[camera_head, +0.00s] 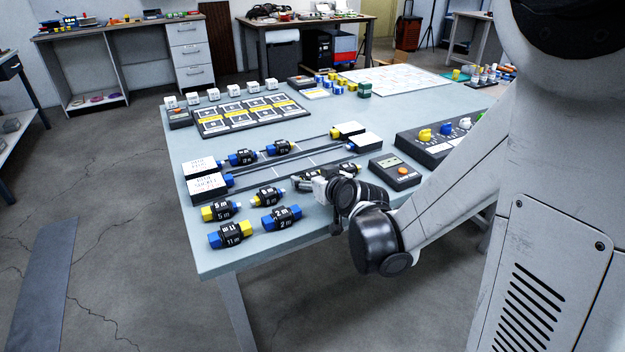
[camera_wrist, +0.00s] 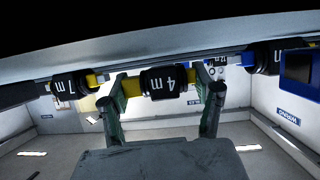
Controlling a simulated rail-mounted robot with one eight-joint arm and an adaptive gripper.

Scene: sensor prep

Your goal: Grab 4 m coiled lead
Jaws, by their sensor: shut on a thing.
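The 4 m lead (camera_wrist: 165,82) is a black coil with a white "4 m" label and a yellow end showing on its left in the wrist view. My gripper (camera_wrist: 160,76) is shut on it, with one finger on each side of the coil. In the head view my gripper (camera_head: 322,185) is low over the near right part of the table, and my wrist partly hides the lead there. The lead is close to the tabletop; I cannot tell whether it touches.
Other coiled leads lie left of my gripper on the table (camera_head: 215,262): a 5 m lead (camera_head: 221,211), a 2 m lead (camera_head: 282,217) and an 11 m lead (camera_head: 231,235). A button box (camera_head: 396,174) stands to the right. A labelled board (camera_head: 250,116) lies behind.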

